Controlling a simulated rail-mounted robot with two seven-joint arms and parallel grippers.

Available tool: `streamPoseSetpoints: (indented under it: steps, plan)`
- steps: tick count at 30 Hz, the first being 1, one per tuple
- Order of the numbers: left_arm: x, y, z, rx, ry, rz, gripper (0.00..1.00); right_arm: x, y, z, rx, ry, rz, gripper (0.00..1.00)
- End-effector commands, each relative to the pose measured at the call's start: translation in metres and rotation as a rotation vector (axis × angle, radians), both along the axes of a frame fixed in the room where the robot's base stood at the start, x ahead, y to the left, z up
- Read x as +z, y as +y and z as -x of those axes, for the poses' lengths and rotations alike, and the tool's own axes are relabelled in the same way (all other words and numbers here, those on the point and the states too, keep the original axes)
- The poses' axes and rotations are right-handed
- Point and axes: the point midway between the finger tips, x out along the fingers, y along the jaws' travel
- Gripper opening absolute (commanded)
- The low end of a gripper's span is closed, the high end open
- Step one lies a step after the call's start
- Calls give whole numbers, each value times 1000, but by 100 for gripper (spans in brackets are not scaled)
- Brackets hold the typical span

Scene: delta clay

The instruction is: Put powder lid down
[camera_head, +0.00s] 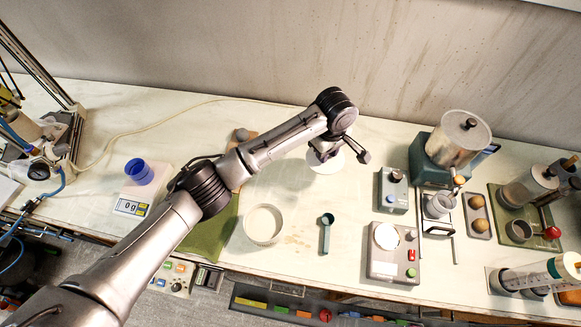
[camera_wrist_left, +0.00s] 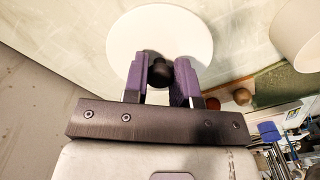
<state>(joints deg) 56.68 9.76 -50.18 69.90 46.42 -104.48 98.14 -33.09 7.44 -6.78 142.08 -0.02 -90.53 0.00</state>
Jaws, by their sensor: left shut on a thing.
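The powder lid (camera_head: 325,162) is a white round disc near the back middle of the table. In the left wrist view the lid (camera_wrist_left: 190,35) has a dark round knob (camera_wrist_left: 160,70). My left gripper (camera_wrist_left: 161,75) is shut on this knob between its purple fingers. In the head view my left gripper (camera_head: 326,147) is over the lid and hides part of it. I cannot tell whether the lid touches the table. A round white open tub (camera_head: 263,224) with pale contents stands nearer the front left. My right gripper is not in view.
A green scoop (camera_head: 326,234) lies right of the tub. A scale (camera_head: 395,262) and a blue-grey device (camera_head: 393,190) stand to the right. A blue cup (camera_head: 139,171) is on a scale at left. The tabletop between tub and lid is clear.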

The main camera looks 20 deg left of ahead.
Motion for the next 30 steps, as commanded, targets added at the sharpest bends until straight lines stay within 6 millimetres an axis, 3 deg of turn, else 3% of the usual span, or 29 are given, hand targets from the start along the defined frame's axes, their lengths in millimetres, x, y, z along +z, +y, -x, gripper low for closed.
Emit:
streamPoseSetpoints:
  steps: [9,15,23,30]
  plan:
    - [-40,66,11,3,1,-3,4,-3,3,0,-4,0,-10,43]
    - [-54,90,15,0,-1,-1,4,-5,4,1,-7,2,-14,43]
    - [-61,97,17,-2,0,0,4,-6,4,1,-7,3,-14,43]
    - [-87,97,17,-1,1,-1,4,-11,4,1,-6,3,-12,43]
